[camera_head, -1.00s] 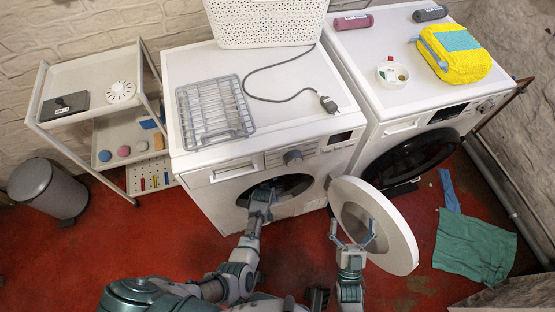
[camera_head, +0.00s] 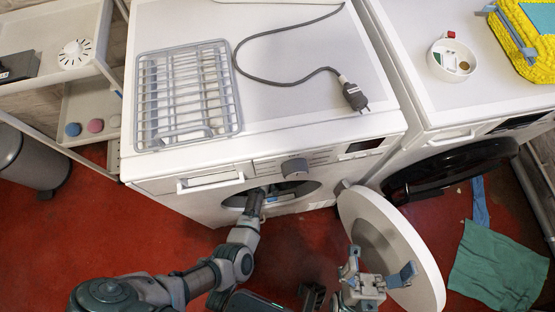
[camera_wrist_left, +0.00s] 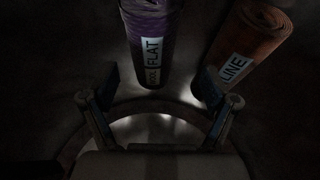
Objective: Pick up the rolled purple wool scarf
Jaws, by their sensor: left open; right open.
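The rolled purple scarf (camera_wrist_left: 151,42) lies inside the dark drum in the left wrist view, its label reading WOOL FLAT facing me. My left gripper (camera_wrist_left: 160,85) is open, with a finger on either side of the roll's near end and no visible grip on it. In the head view my left arm reaches into the left washer's round opening (camera_head: 283,197), where the scarf is hidden. My right gripper (camera_head: 380,267) is open in front of the swung-open white round door (camera_head: 413,250); contact with the door is unclear.
An orange-brown roll (camera_wrist_left: 250,45) labelled LINE lies right of the scarf, close to my left gripper's right finger. A wire rack (camera_head: 186,97) and a plug cable (camera_head: 352,94) lie on the washer. A green cloth (camera_head: 497,268) is on the floor at right.

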